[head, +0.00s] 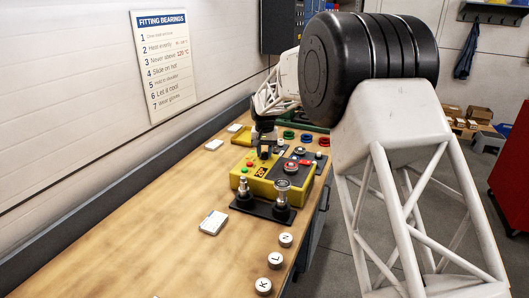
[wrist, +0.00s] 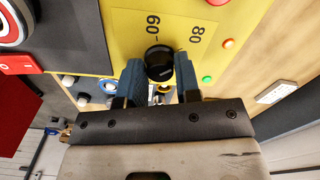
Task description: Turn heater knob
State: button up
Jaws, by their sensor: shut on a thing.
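The heater is a yellow box (head: 241,174) with a dark right part on the wooden bench. In the wrist view its yellow panel (wrist: 125,35) carries the black heater knob (wrist: 159,64), with the numbers 60 and 80 printed near it. My gripper (wrist: 160,75) is shut on the knob, one blue-grey finger on each side. In the head view my gripper (head: 264,150) reaches down onto the heater's panel, and the knob cannot be made out there.
A black stand with metal posts (head: 265,207) is in front of the heater. White lettered caps (head: 275,260) lie along the bench's right edge. A white card (head: 213,222) lies left of the stand. In the wrist view, a red switch (wrist: 15,65) and a green button (wrist: 207,79) flank the knob.

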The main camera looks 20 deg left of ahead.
jog(key=m, duration=1.4)
jog(key=shift+m, duration=0.3)
jog(key=m, duration=0.3)
jog(key=shift+m, duration=0.3)
jog(key=m, duration=0.3)
jog(key=shift+m, duration=0.3)
jog(key=m, duration=0.3)
jog(key=shift+m, duration=2.2)
